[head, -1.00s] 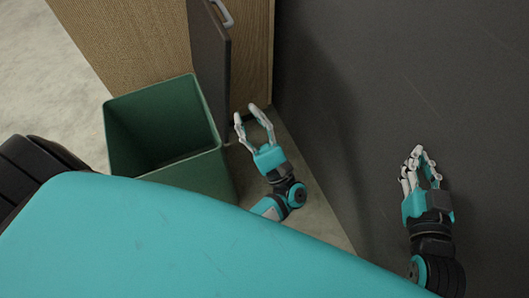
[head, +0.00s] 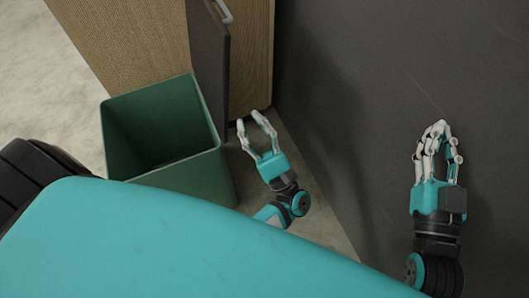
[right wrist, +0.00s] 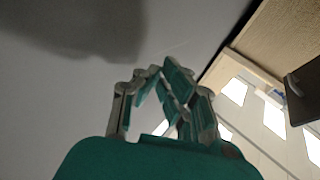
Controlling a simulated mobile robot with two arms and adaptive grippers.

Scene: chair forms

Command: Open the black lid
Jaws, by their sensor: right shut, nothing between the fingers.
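A dark panel (head: 208,62) with a grey handle (head: 223,10) stands upright at the top of the head view, against a wooden cabinet; it looks like the black lid. Its dark corner and handle also show at the right of the right wrist view (right wrist: 307,95). My left gripper (head: 249,119) is open and empty, beside the green bin and below the panel's lower end, apart from the handle. My right gripper (head: 440,127) is shut and empty at the right, over the dark surface and far from the panel. Its fingertips meet in the right wrist view (right wrist: 158,72).
An open green bin (head: 112,142) stands left of my left gripper, close to the panel. Wooden cabinet faces (head: 252,55) rise behind. A large dark grey surface (head: 370,60) fills the right side. Pale floor (head: 40,80) is clear at the upper left.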

